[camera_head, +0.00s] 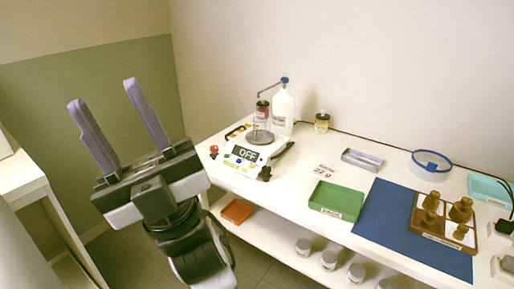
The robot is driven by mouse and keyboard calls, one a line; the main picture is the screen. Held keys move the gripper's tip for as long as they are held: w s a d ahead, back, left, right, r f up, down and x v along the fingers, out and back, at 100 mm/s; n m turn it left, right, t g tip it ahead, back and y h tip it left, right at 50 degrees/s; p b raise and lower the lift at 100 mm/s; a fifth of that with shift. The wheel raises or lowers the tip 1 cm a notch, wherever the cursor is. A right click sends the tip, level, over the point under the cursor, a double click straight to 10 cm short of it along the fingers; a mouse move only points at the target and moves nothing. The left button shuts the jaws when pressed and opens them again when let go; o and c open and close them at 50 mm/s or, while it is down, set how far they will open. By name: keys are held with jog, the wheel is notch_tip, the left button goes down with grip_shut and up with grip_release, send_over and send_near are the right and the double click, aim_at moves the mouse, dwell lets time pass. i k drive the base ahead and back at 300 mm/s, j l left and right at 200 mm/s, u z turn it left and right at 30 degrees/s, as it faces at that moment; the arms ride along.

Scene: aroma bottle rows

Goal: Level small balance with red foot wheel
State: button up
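The small balance (247,158) is a white unit near the left end of the white table, with a display reading OFF and a round metal pan (260,136) at its back. A small red wheel (214,149) shows at its left side, and a dark foot wheel (265,173) at its front right corner. Whether the balance is level is too small to tell. My gripper (104,92) is open and empty, raised at the left of the view, its two grey-purple fingers pointing up. It is well apart from the balance.
A green tray (337,199), a metal tray (362,159), a blue mat (396,221) and a brown weight holder (444,239) lie to the right. A lower shelf (276,234) holds an orange tray (237,211) and several jars.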

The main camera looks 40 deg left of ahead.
aim_at(214, 149)
jog(key=u, duration=1.3)
